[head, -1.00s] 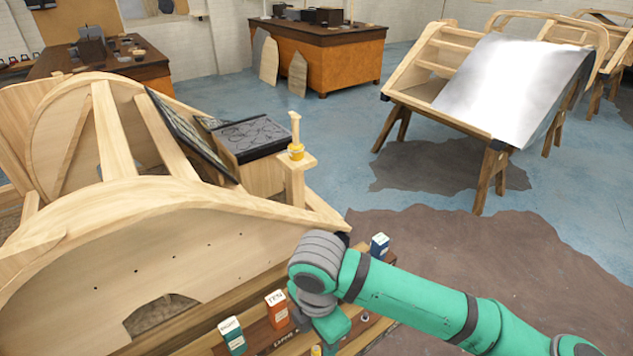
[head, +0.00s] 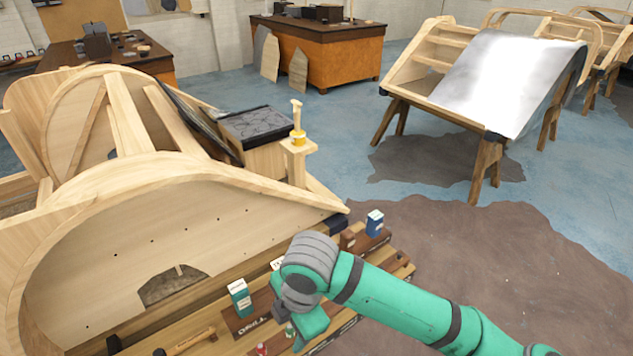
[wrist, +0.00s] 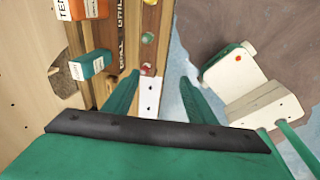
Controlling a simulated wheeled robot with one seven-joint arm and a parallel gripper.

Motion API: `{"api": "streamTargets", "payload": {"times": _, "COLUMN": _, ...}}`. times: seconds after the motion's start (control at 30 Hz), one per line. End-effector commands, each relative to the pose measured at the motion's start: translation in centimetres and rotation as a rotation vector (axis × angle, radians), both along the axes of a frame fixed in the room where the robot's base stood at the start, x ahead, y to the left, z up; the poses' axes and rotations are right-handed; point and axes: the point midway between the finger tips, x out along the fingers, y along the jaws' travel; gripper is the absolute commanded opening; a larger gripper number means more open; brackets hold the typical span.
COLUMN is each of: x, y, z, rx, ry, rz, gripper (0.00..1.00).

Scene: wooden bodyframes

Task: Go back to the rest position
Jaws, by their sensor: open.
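My green arm reaches in from the lower right in the head view, and its wrist hangs over the labelled wooden rack (head: 245,322) in front of the bodyframe. My gripper (wrist: 160,76) is open in the wrist view, with two green fingers apart and nothing between them. A white strip on the rack's edge shows below the gap. In the head view the fingertips are hard to make out.
A teal-and-white box (head: 240,297) and a blue box (head: 375,222) stand on the rack. An orange box (wrist: 88,8) shows in the wrist view. A hammer (head: 190,343) lies at lower left. The wooden bodyframe (head: 130,235) fills the left. Open floor (head: 480,260) lies right.

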Motion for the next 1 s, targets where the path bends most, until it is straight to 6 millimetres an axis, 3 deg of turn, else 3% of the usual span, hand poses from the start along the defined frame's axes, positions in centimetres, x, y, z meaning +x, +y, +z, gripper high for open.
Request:
{"api": "streamTargets", "payload": {"times": 0.27, "x": 1.4, "y": 7.1, "z": 1.5, "rx": 0.244, "ry": -0.065, "rz": -0.040, "gripper": 0.51}}
{"api": "streamTargets", "payload": {"times": 0.4, "x": 2.3, "y": 12.2, "z": 3.6, "rx": 0.448, "ry": -0.103, "rz": -0.091, "gripper": 0.51}}
{"api": "streamTargets", "payload": {"times": 0.6, "x": 3.6, "y": 17.9, "z": 7.6, "rx": 0.752, "ry": -0.134, "rz": -0.197, "gripper": 0.51}}
{"api": "streamTargets", "payload": {"times": 0.8, "x": 4.8, "y": 21.1, "z": 11.4, "rx": 1.036, "ry": -0.136, "rz": -0.334, "gripper": 0.51}}
{"api": "streamTargets", "payload": {"times": 1.0, "x": 6.1, "y": 21.9, "z": 14.2, "rx": 1.291, "ry": -0.121, "rz": -0.499, "gripper": 0.51}}
